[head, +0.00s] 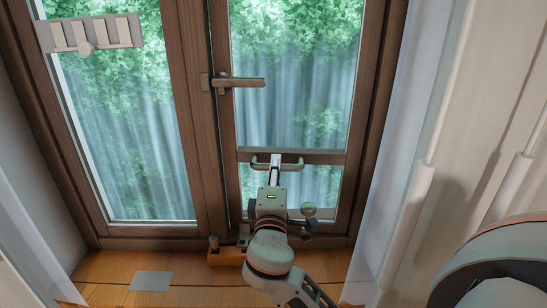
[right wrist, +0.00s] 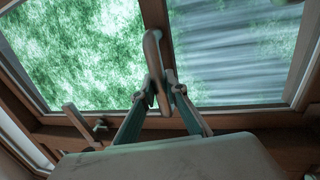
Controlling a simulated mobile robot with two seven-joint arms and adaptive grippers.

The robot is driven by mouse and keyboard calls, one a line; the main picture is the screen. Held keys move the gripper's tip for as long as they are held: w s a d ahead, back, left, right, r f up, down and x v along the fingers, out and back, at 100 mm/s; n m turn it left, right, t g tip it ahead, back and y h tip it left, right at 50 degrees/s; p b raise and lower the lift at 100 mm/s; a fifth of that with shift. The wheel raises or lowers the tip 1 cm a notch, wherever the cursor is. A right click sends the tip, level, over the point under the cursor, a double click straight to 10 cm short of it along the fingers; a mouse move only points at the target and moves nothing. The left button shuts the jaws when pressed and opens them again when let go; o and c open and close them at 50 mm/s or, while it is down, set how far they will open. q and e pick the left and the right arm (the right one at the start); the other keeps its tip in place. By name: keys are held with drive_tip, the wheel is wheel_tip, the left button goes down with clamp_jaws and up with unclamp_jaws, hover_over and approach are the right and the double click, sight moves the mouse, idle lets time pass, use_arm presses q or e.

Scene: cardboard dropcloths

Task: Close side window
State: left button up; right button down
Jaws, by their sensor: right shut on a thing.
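The side window has two tall wooden-framed panes. The right sash (head: 352,140) has a lever handle (head: 240,82) on its left stile and a crossbar (head: 325,157) low down. A dark gap runs along this sash's left edge; I cannot tell how far it stands open. My right gripper (head: 277,162) is at the crossbar. In the right wrist view, its two fingers (right wrist: 162,95) are shut on a pale upright handle (right wrist: 153,50), one on each side. My left gripper is not in view.
A pale slotted panel (head: 90,34) shows in front of the left pane. A wooden block (head: 226,257) sits at the window's foot, close to my right arm. A grey sheet (head: 151,281) lies on the wooden floor. A white curtain (head: 410,130) hangs at the right.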

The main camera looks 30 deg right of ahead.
drive_tip(key=shift+s+a+f+n+t+y, duration=0.1)
drive_tip(key=shift+s+a+n+t+y, duration=0.1)
drive_tip(key=shift+s+n+t+y, duration=0.6)
drive_tip(key=c, duration=2.2)
unclamp_jaws()
drive_tip(key=shift+s+m+g, duration=0.15)
drive_tip(key=shift+m+g, duration=0.15)
drive_tip(key=shift+o, duration=0.9)
drive_tip(key=v, duration=1.2)
drive_tip(key=shift+s, duration=0.1)
